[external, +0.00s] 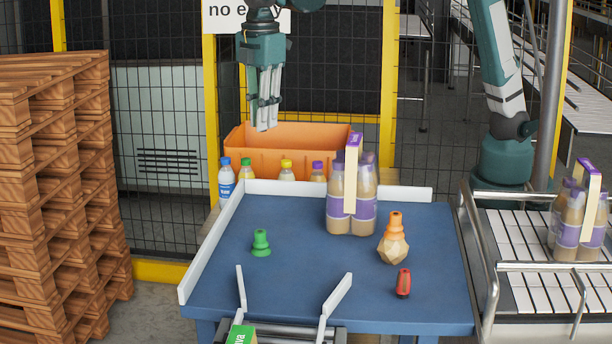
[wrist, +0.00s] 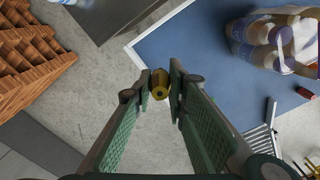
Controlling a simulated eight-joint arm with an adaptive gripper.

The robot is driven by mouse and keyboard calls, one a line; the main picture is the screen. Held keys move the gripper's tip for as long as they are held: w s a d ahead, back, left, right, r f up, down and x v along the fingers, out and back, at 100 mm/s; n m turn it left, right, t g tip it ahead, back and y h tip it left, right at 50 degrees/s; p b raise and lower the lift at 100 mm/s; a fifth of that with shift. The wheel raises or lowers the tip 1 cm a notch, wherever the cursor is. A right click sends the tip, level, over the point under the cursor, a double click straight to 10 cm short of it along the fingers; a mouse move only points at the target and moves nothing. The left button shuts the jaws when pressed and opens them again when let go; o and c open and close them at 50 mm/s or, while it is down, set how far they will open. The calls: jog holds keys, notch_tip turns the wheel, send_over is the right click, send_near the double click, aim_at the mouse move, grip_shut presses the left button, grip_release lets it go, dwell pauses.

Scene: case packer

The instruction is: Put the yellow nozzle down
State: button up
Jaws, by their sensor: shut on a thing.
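My gripper (external: 265,127) hangs high at the back, in front of the orange crate in the external view. In the wrist view its fingertips (wrist: 160,86) are shut on the yellow nozzle (wrist: 160,84), which looks dark gold with a hole in its end. In the external view I cannot make out the nozzle at the fingertips. In the wrist view, floor shows below the nozzle, with the blue table (wrist: 190,45) to the upper right.
On the blue table (external: 300,290) are a green nozzle (external: 261,243), an orange nozzle (external: 394,221) on a faceted wooden block (external: 393,248), a red piece (external: 403,283) and a bottle pack (external: 338,208). White rails (external: 400,193) edge it. Bottles (external: 226,180) and an orange crate (external: 240,145) stand behind.

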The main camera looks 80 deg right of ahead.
jog(key=r, duration=0.9)
jog(key=shift+s+a, duration=0.2)
jog(key=shift+s, duration=0.1)
jog(key=s+a+n, duration=0.1)
jog(key=s+a, duration=0.2)
jog(key=s, duration=0.8)
jog(key=s+a, duration=0.3)
jog(key=s, duration=0.8)
jog(key=s+a+n, duration=0.1)
jog(key=s+a, duration=0.3)
jog(key=s, duration=0.7)
notch_tip(320, 180, down, 18)
jog(key=shift+s+d, duration=0.2)
jog(key=shift+f, duration=0.1)
jog(key=shift+f, duration=2.85)
jog(key=shift+f, duration=0.1)
jog(key=shift+f, duration=2)
